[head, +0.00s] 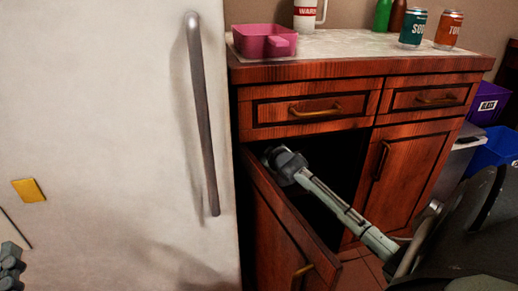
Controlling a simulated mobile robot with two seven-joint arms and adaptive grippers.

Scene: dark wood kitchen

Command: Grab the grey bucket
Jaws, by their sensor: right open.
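I cannot make out a grey bucket for certain. My right gripper (284,162) reaches in from the right to the opening of a lower cabinet, close to the top of its swung-open door (285,232). Its jaws are open and I see nothing between them. The cabinet's inside (335,160) is dark, and its contents are hidden. A grey part of my left arm or gripper (10,266) shows at the lower left edge, cut off by the frame, so its jaws cannot be read.
A white fridge (110,120) fills the left side. The countertop (345,43) holds a pink container (262,40), a mug (305,15), bottles and two cans. Purple (488,103) and blue (492,150) bins stand at right, beside a partly hidden grey object (462,150).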

